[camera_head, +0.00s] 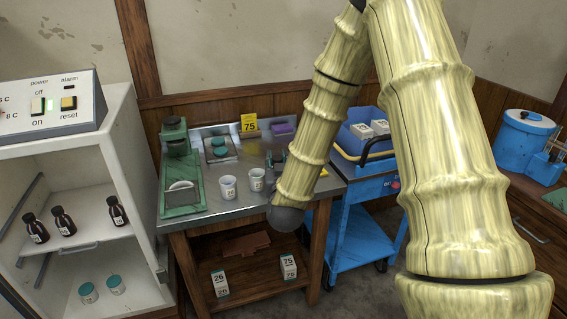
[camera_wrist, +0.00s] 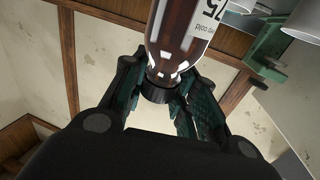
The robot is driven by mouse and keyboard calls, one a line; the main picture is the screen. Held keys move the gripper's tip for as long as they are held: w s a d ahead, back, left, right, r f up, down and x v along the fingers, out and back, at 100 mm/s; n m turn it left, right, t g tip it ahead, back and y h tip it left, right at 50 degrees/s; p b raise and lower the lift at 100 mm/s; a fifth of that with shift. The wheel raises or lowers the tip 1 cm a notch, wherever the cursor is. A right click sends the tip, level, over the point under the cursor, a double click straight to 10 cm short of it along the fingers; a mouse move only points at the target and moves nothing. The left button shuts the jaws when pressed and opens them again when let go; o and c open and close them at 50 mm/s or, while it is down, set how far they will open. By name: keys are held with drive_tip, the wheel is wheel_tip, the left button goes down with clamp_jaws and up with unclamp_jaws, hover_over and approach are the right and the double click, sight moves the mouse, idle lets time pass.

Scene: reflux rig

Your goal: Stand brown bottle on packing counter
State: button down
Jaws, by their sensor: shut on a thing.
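In the wrist view my gripper (camera_wrist: 160,88) is shut on the neck and dark cap of the brown bottle (camera_wrist: 180,35). The bottle's body extends away from the fingers, and its white label shows "75" and smaller print. In the head view my arm covers the right part of the metal-topped counter (camera_head: 205,224); my gripper and the held bottle cannot be made out clearly there. A yellow "75" sign (camera_head: 249,123) stands at the counter's back. I cannot tell whether the bottle touches a surface.
The counter holds a green scale (camera_head: 181,190), two white cups (camera_head: 228,187) and a tray with teal-lidded jars (camera_head: 219,147). An open white cabinet (camera_head: 95,178) on the left holds several brown bottles (camera_head: 63,221). A blue cart (camera_head: 352,240) stands to the right.

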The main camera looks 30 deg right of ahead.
drive_tip(key=w+d+f+p, duration=0.2)
drive_tip(key=w+d+f, duration=0.2)
drive_tip(key=w+d, duration=0.7)
drive_tip(key=shift+f+p, duration=0.4)
drive_tip(key=c, duration=1.1)
unclamp_jaws()
drive_tip(key=shift+f, duration=0.15)
drive_tip(key=b+v, duration=0.1)
drive_tip(key=v, duration=1.1)
drive_tip(key=shift+b, duration=0.3)
